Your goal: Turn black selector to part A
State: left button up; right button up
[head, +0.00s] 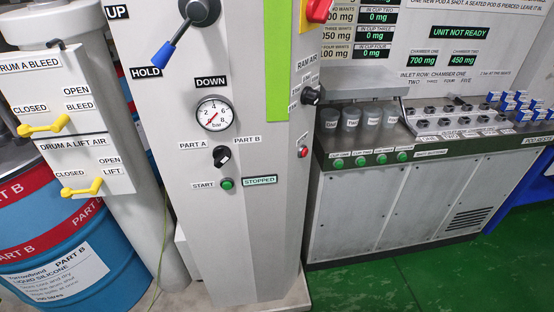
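The black selector (221,156) is a small knob on the front of the grey column, below the round pressure gauge (212,114). The PART A label (193,145) is at its upper left and the PART B label (247,139) at its upper right. The knob has a pale mark and sits at a slant, but it is too small to tell for sure which label it points to. Neither of my grippers is in view, and nothing covers the selector.
A green start button (227,184) sits just below, beside a STOPPED display (260,180). A blue-handled lever (175,40) juts out above, and a red button (303,152) is on the right side. Yellow valve handles (46,127) stick out at left. Green floor lies at right.

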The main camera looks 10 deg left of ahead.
aim_at(222, 154)
jog(key=z, duration=0.9)
jog(key=k, duration=1.05)
jog(key=u, duration=1.6)
jog(key=i, duration=0.5)
